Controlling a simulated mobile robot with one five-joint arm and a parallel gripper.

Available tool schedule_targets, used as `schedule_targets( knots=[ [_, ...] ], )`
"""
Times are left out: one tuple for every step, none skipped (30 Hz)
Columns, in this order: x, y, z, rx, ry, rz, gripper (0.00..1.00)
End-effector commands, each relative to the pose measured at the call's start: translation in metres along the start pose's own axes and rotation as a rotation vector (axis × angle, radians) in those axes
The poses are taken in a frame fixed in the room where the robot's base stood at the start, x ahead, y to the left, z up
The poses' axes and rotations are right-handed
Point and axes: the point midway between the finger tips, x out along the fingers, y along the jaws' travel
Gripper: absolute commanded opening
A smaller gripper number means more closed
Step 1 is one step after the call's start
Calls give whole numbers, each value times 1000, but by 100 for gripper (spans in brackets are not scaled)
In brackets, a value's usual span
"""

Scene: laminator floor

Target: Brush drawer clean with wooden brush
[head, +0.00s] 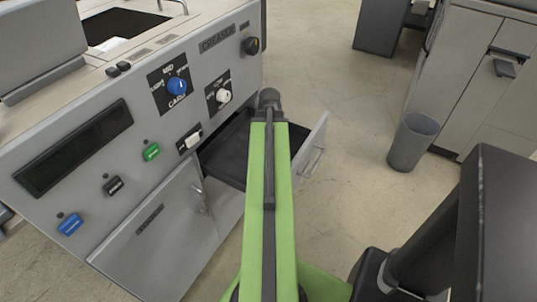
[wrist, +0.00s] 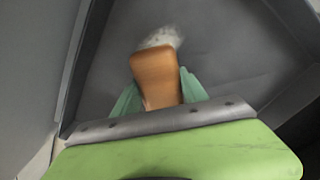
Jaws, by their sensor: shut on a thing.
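The open drawer (head: 222,160) sticks out of the front of the grey machine in the head view, and my green arm crosses in front of it. The wrist view looks down on the drawer's dark grey floor (wrist: 215,60). My gripper (wrist: 160,88) is shut on the wooden brush (wrist: 155,72), an orange-brown block. A whitish, blurred patch (wrist: 160,37) shows just past the brush's far end; I cannot tell whether it is bristles or dust. In the head view the gripper and brush are hidden behind my arm.
The machine's panel (head: 130,130) with knobs and buttons stands left of my arm. A grey bin (head: 410,142) stands on the floor at right, beside pale cabinets (head: 480,75). The floor between the drawer and the bin is clear.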

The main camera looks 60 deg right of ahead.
Motion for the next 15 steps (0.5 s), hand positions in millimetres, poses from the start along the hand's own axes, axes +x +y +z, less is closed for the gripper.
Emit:
schedule_targets(
  knots=[
    [1, 5, -6, 2, 0, 0, 0],
    [1, 7, -8, 2, 0, 0, 0],
    [1, 10, -11, 2, 0, 0, 0],
    [1, 12, -13, 1, 0, 0, 0],
    [2, 14, -15, 1, 0, 0, 0],
    [2, 16, -17, 0, 0, 0, 0],
    [2, 17, -18, 0, 0, 1, 0],
    [2, 18, -18, 0, 0, 1, 0],
    [2, 18, -18, 0, 0, 1, 0],
    [2, 18, -18, 0, 1, 1, 0],
    [2, 18, -18, 0, 1, 1, 0],
    [2, 18, -18, 0, 1, 1, 0],
    [2, 19, -19, 0, 1, 1, 0],
    [1, 20, -20, 0, 1, 1, 0],
    [1, 22, -22, 1, 1, 1, 0]
  ],
)
